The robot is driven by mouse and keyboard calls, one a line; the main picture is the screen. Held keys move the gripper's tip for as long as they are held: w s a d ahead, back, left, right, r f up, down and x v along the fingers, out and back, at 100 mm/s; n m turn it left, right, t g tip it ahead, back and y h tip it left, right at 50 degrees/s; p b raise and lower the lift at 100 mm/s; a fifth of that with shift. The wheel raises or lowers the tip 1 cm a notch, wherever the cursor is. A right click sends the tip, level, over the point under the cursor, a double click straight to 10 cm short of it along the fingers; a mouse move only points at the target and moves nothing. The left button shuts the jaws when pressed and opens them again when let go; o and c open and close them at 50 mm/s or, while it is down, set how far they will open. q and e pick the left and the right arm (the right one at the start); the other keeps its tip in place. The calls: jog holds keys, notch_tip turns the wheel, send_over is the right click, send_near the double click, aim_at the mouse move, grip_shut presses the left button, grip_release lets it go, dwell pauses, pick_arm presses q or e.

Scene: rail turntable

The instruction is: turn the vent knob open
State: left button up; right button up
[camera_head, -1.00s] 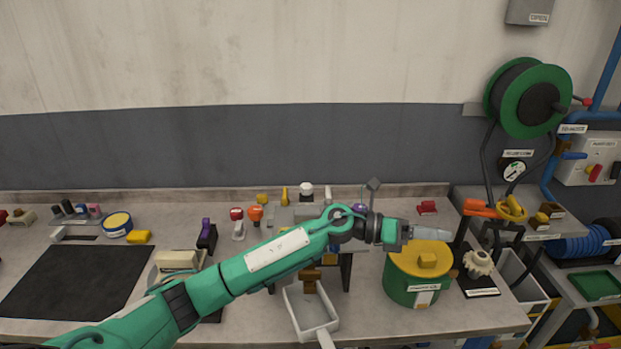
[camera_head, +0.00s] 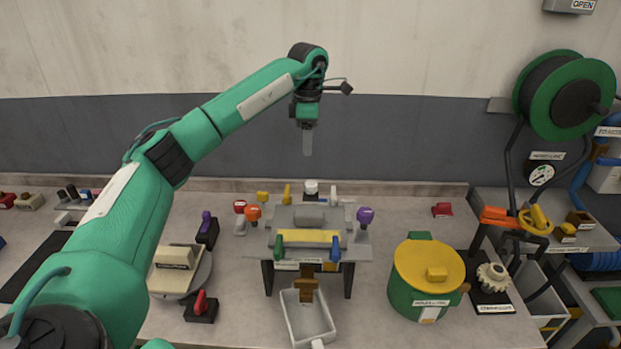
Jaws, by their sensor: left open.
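My left gripper (camera_head: 307,145) hangs fingers-down in front of the grey wall band, above the back of the bench. It is open, holds nothing and is apart from everything. No knob carries a readable vent label, so I cannot tell for sure which is the vent knob. Purple (camera_head: 365,216) and orange (camera_head: 253,213) knobs stand beside a grey bench fixture (camera_head: 283,216). My right gripper is out of view.
A white tray (camera_head: 324,325) lies at the front of the bench. A round turntable (camera_head: 190,286) is on the left and a cream gear (camera_head: 491,275) on the right. A green hose reel (camera_head: 530,100) is on the right wall. A sign reading OPEN (camera_head: 582,5) is at the top right.

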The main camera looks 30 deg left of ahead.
aim_at(309, 184)
pick_arm(q)
notch_tip(309, 184, down, 12)
jog(key=p, duration=0.4)
jog(key=shift+r, duration=0.1)
jog(key=shift+f, duration=0.55)
jog(key=c, duration=1)
